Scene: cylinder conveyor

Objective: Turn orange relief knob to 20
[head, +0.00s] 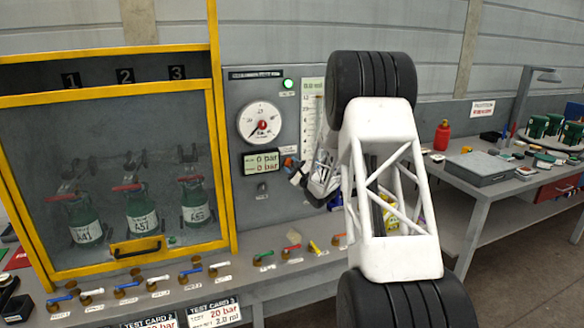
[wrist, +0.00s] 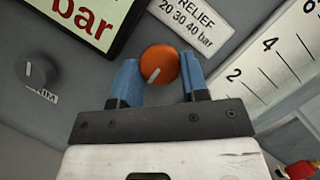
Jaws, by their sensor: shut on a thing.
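The orange relief knob (wrist: 160,60) is on the grey panel in the wrist view. Its white mark points down and slightly left in that picture. The two blue fingers of my gripper (wrist: 159,67) stand on either side of the knob and are shut on it. A white label (wrist: 193,22) above it reads "RELIEF 20 30 40 bar". In the head view my gripper (head: 295,168) is at the panel, right of the display, and the knob is mostly hidden there.
A display (head: 262,162) reads 0 bar on both lines, under a round gauge (head: 260,122). A small dark knob (wrist: 36,69) is left of my gripper. A yellow-framed cabinet (head: 225,130) with green cylinders stands left. Several coloured valve handles line the bench front.

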